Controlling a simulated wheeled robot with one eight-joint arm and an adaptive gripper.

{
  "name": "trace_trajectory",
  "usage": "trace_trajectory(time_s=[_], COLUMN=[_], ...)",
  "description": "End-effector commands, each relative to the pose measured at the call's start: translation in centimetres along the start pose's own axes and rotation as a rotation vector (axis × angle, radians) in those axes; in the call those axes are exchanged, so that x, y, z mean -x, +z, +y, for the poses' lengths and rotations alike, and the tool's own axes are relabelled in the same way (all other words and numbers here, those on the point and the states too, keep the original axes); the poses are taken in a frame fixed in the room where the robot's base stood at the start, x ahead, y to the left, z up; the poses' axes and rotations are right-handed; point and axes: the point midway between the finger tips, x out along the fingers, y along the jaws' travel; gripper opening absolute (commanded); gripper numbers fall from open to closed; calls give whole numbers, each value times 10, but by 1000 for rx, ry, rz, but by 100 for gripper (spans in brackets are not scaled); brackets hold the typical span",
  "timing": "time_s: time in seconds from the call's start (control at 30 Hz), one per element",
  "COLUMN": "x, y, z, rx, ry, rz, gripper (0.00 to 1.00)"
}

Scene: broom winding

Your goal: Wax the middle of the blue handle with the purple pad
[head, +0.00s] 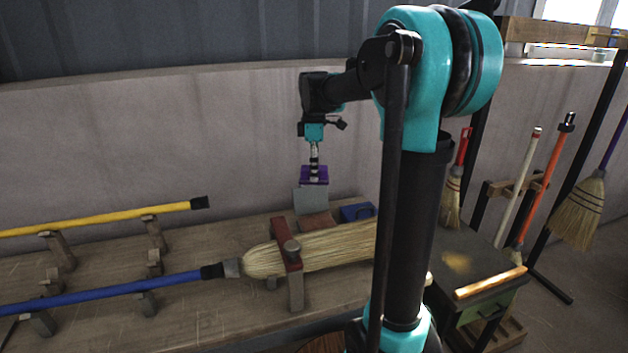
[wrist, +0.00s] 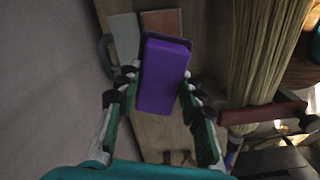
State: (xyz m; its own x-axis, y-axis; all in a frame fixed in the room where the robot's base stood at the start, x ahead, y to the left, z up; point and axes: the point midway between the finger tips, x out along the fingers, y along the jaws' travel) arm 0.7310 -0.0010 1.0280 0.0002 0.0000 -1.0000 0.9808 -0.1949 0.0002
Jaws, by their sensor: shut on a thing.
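The purple pad (head: 314,176) is held in my gripper (head: 314,160), above the back of the workbench near the wall. In the wrist view the purple pad (wrist: 163,78) lies between both fingers of my gripper (wrist: 157,85), which is shut on it. The blue handle (head: 110,290) lies level across wooden rests on the bench, at lower left in the head view. Its right end joins a dark and grey collar at the straw head (head: 335,246). The pad is well apart from the handle, to its right and farther back.
A red-topped wooden clamp (head: 290,262) spans the straw. A yellow handle (head: 95,224) lies on rests behind the blue one. A grey block (head: 310,201), a reddish block (head: 317,223) and a blue item (head: 357,212) sit near the pad. Brooms stand at right.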

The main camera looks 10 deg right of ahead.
Motion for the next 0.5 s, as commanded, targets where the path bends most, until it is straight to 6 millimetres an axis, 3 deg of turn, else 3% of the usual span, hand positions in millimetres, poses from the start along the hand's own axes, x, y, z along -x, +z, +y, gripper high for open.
trace_trajectory(time_s=[0.3, 0.5], x=[-71, -89], y=[8, 10], z=[-3, -4], rx=[-2, -1], ry=[0, 0], rz=[0, 0], gripper=[14, 14])
